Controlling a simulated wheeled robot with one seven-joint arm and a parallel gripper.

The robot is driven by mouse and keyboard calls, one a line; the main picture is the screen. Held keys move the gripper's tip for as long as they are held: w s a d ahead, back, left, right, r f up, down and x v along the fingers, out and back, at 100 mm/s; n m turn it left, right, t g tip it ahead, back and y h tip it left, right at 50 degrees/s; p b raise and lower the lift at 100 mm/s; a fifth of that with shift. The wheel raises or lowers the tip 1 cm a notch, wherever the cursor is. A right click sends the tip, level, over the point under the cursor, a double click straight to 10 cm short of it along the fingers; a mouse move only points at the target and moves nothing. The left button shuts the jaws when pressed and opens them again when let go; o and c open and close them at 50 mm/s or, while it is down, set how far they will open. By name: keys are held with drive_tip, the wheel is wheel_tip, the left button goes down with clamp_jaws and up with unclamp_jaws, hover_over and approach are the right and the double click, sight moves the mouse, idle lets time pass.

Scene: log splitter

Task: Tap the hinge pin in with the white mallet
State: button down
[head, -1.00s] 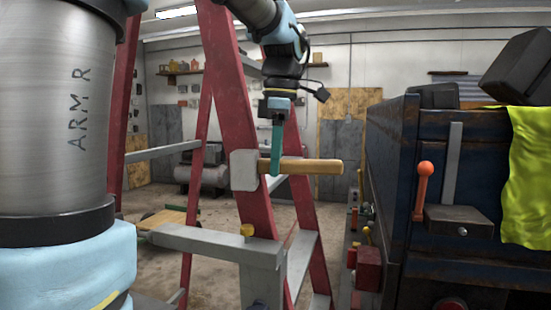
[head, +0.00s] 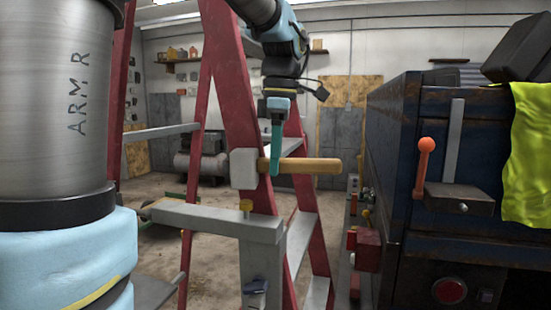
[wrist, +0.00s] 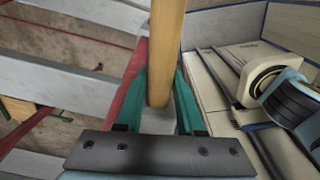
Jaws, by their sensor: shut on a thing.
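The white mallet is held level in the head view, with its white head (head: 243,168) at the left and its wooden handle (head: 312,165) pointing right. My gripper (head: 276,160) is shut around the handle close to the head. In the wrist view the handle (wrist: 167,45) passes between the teal fingers (wrist: 160,85), and the head is mostly hidden behind the gripper. Exact depth alignment is unclear.
A red ladder-like frame (head: 233,100) stands close behind the mallet. A dark blue machine (head: 387,150) with an orange-knobbed lever (head: 425,160) and a yellow-green cloth (head: 525,150) fills the right. Red parts (head: 366,245) sit low between.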

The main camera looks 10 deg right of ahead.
wheel_tip(320, 180, down, 4)
drive_tip(key=shift+r+b, duration=0.15)
drive_tip(key=shift+b, duration=1.05)
drive_tip(key=shift+r+p, duration=1.15)
drive_tip(key=shift+r, duration=0.05)
drive_tip(key=shift+r+p, duration=0.5)
drive_tip(key=shift+p, duration=0.05)
wheel_tip(320, 180, down, 4)
drive_tip(key=b, duration=0.2)
drive_tip(key=shift+r+b, duration=0.1)
drive_tip(key=shift+b, duration=0.2)
drive_tip(key=shift+r+p, duration=1)
drive_tip(key=shift+r, duration=0.15)
